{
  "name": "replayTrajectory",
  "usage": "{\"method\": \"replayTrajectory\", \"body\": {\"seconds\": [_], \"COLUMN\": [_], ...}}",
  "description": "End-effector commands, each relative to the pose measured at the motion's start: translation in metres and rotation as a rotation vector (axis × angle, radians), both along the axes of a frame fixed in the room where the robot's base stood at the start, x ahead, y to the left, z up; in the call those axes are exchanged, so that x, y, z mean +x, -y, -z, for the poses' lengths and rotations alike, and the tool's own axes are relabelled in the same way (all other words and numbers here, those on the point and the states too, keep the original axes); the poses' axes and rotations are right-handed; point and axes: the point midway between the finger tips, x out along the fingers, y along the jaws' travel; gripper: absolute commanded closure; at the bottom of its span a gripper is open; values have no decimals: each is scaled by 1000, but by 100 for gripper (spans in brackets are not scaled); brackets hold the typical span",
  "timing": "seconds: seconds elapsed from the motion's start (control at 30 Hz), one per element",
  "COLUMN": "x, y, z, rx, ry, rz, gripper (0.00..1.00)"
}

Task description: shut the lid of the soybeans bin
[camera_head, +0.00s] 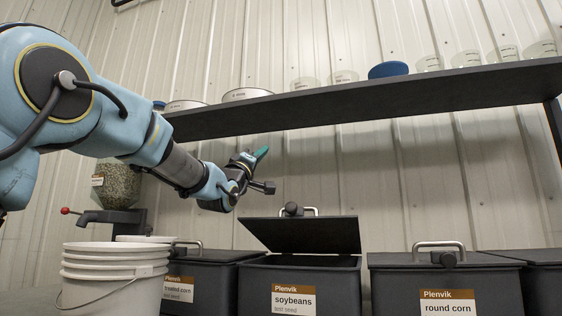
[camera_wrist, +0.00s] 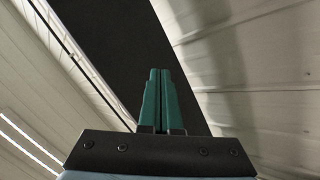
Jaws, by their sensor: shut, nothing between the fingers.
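The soybeans bin (camera_head: 258,287) is a dark box with a brown and white label, in the middle of the head view. Its lid (camera_head: 315,235) stands raised and tilted, with a metal handle and a dark knob at its top edge. My gripper (camera_head: 262,152) is up and to the left of the lid, apart from it, below the shelf. Its green fingers (camera_wrist: 160,100) are together and empty in the wrist view. The wrist view shows no part of the bin. The inside of the bin is hidden in the head view.
A dark shelf (camera_head: 400,99) with several bowls and cups runs above. The treated corn bin (camera_head: 212,285) is to the left, the round corn bin (camera_head: 490,290) to the right, both with lids down. White buckets (camera_head: 112,295) and a hopper (camera_head: 118,185) stand at left.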

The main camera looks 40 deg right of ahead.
Motion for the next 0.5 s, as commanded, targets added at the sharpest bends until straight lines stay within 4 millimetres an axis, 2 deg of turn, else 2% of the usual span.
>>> {"method": "replayTrajectory", "body": {"seconds": [0.03,0.13,0.27,0.37,0.5], "x": [13,35,49,44,16], "y": [-2,-7,-19,-31,-52], "z": [-22,-19,-7,3,13], "rx": [82,277,552,766,1054], "ry": [-31,-96,-172,-217,-256], "rz": [-72,-193,-278,-283,-196], "gripper": [100,100,100,100,100]}}
